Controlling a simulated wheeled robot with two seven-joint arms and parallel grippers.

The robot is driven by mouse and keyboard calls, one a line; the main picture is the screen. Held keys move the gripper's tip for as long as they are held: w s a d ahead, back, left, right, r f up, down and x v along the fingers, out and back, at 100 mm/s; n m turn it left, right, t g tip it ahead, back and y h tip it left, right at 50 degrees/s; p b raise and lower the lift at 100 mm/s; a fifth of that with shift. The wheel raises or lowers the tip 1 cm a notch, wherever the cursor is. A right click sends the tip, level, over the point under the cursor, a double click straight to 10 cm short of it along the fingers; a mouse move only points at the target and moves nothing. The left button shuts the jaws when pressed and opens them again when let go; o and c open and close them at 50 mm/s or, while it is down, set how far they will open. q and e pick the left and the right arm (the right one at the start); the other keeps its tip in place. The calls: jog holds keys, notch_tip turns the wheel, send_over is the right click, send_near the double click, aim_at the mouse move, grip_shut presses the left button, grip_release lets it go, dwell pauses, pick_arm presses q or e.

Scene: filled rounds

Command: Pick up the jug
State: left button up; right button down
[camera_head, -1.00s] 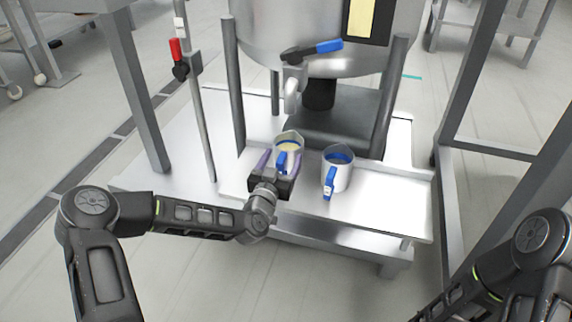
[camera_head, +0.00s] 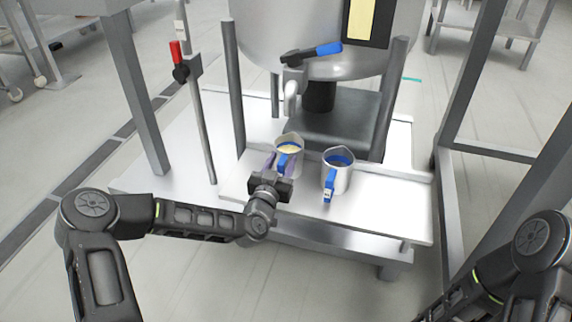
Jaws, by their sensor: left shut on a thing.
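A metal jug (camera_head: 295,143) with a blue handle and pale yellow contents stands upright on the steel shelf below the tank outlet. My left gripper (camera_head: 283,164) reaches it from the front. Its purple fingers are shut on the jug at the handle side, and they hide part of its lower body. A second metal jug (camera_head: 346,180) with a blue handle and a blue inner rim stands just to the right, apart from my gripper; its contents look dark. My right arm shows at the lower right, but its gripper is out of the picture.
The steel shelf (camera_head: 395,205) is clear to the right of the second jug. The tank (camera_head: 260,45) with its blue-handled valve (camera_head: 325,48) and spout (camera_head: 291,98) is above and behind the jugs. Upright posts (camera_head: 233,85) stand on both sides.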

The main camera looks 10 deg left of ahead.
pick_arm(q)
grip_shut()
dwell(0.7)
jog(key=shift+r, duration=0.1)
